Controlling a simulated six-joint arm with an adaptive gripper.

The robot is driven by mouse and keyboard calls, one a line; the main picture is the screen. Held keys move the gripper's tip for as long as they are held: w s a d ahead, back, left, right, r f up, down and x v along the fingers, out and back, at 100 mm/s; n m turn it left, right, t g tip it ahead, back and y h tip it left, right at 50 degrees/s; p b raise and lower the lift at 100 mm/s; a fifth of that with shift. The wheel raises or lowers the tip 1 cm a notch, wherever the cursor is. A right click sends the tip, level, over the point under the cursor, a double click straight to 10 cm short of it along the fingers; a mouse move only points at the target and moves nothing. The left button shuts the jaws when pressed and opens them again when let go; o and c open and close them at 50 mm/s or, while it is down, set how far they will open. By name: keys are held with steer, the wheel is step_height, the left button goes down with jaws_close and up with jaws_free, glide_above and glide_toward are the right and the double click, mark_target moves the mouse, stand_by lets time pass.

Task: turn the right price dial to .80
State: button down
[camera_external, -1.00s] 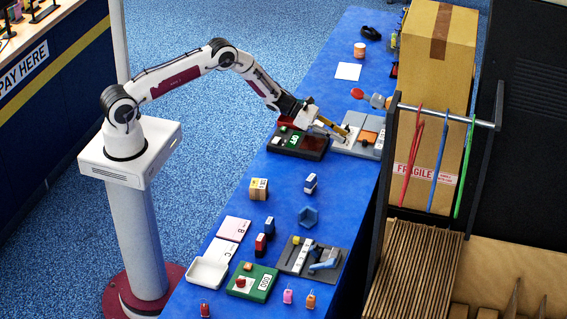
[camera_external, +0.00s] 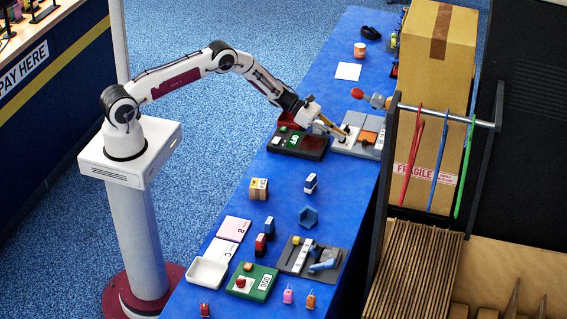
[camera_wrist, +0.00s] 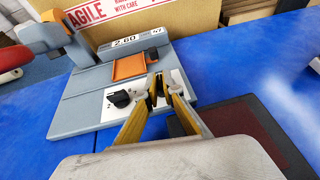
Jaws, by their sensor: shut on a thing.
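The grey pricing machine (camera_wrist: 82,110) stands on the blue table, with a white dial plate, an orange block and a small display (camera_wrist: 125,41) that seems to read 2.60. It also shows in the external view (camera_external: 369,152). The left price dial (camera_wrist: 120,98), a black knob, stands free on the plate. The right price dial (camera_wrist: 159,88) is mostly hidden between my fingertips. My gripper (camera_wrist: 160,86) is shut on it from above; in the external view my gripper (camera_external: 343,133) reaches down at the machine. The right dial's pointer is not readable.
A dark scale with a green readout (camera_external: 294,140) stands close beside the machine, under my wrist. A large carton (camera_external: 436,60) stands behind. A rack with coloured straps (camera_external: 440,112) is to the right.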

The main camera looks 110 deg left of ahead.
steer(key=shift+r, duration=0.1)
steer(key=c, duration=2.2)
jaws_free()
steer(key=shift+v, duration=1)
steer(key=v, duration=0.3)
step_height(320, 180, up, 5)
steer(key=shift+r, duration=0.95)
